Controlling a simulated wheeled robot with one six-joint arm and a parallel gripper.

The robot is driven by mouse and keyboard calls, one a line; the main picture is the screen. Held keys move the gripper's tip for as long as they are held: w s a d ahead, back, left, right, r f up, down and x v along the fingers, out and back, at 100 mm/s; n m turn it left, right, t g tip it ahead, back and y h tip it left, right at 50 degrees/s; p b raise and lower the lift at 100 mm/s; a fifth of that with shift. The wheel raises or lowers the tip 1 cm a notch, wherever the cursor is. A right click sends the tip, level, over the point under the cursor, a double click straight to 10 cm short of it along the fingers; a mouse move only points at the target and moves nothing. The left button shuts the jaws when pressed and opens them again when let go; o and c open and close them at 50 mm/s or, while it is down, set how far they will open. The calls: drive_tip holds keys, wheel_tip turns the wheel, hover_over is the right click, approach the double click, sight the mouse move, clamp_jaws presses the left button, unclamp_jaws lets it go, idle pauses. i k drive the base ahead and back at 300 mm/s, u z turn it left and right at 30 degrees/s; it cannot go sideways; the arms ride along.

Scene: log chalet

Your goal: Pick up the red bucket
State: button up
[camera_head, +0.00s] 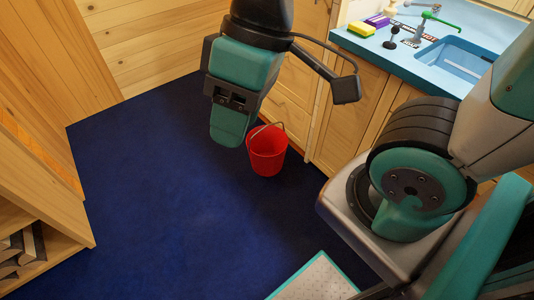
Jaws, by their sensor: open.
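The red bucket (267,156) stands upright on the dark blue floor, close to the wooden cabinet fronts. Its thin handle arches over the rim. My gripper (229,128) hangs from above in the middle of the view, up and to the left of the bucket. It appears empty and apart from the bucket, and its tip overlaps the bucket's upper left edge in the picture. The gap between the fingers is hard to see from this angle.
Wooden cabinets (345,110) with a blue counter and sink (455,62) stand at right. A yellow sponge (361,29) lies on the counter. A wooden shelf (50,245) holding dark items stands at left. The blue floor (165,200) between is clear.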

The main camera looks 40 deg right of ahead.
sight(267, 145)
drive_tip(key=z, duration=0.05)
drive_tip(key=i, duration=0.95)
drive_tip(key=z, duration=0.6)
